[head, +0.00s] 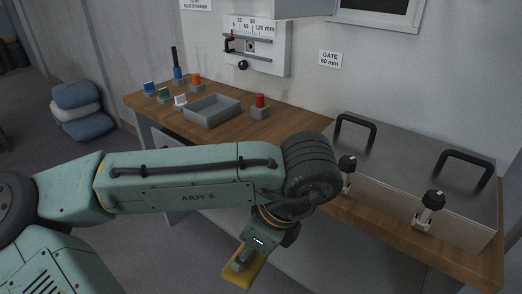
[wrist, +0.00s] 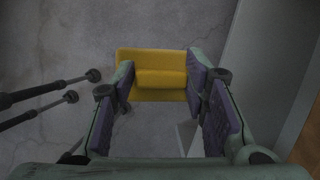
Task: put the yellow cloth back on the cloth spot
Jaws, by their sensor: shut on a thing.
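The yellow cloth (head: 240,274) hangs from my gripper (head: 243,264) in the head view, in front of the bench and below the level of its top. In the wrist view the yellow cloth (wrist: 158,76) lies between the fingertips of my gripper (wrist: 160,82), which are shut on it. It looks like a folded pad there, with bare grey floor behind it. The cloth touches nothing else that I can see. I cannot identify the cloth spot in either view.
The wooden bench (head: 288,131) carries a grey tray (head: 212,110), a red-topped block (head: 260,106), several small coloured items at the left and a large metal box (head: 410,172) with black handles. A gauge panel (head: 258,45) is on the wall. Folded sacks (head: 80,110) lie at far left.

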